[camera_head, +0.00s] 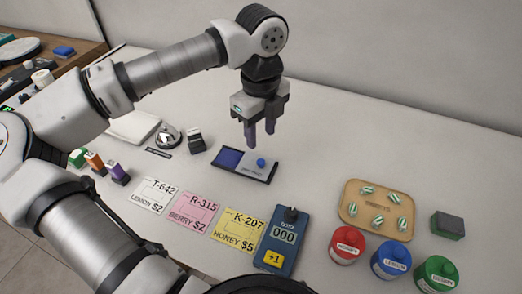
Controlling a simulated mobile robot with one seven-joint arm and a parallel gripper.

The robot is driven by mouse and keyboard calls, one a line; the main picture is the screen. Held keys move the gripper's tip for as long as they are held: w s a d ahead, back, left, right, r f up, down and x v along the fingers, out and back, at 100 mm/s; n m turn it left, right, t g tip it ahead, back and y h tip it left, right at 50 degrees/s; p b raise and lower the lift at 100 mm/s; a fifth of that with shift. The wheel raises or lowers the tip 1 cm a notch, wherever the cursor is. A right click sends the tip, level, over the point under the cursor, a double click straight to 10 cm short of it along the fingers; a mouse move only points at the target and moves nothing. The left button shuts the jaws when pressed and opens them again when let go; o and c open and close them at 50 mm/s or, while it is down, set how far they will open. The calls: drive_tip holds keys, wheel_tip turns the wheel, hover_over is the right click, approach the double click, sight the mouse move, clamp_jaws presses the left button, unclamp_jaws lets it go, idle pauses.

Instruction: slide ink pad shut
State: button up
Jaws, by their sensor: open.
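The ink pad (244,165) lies on the white counter near the middle. Its dark tray shows a blue pad area on the left, and a grey-white lid with a round blue knob (261,162) covers the right part. So the pad stands partly open. My gripper (260,141) points down above the back edge of the ink pad, with its two purple-grey fingers apart and nothing seen between them. The fingertips look close to the pad, but I cannot tell the exact height or whether they touch.
In front lie price cards (195,211) and a blue counter device (283,240). To the right are a wooden tray (350,215) of striped sweets, red, blue and green jars (391,260) and a dark green block (447,226). Stamps (118,173) stand left. Counter behind the tray is clear.

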sight(261, 161)
wheel_tip(261, 161, down, 8)
drive_tip(key=shift+f+p, duration=0.1)
drive_tip(key=shift+p, duration=0.5)
drive_tip(key=shift+c, duration=0.2)
clamp_jaws()
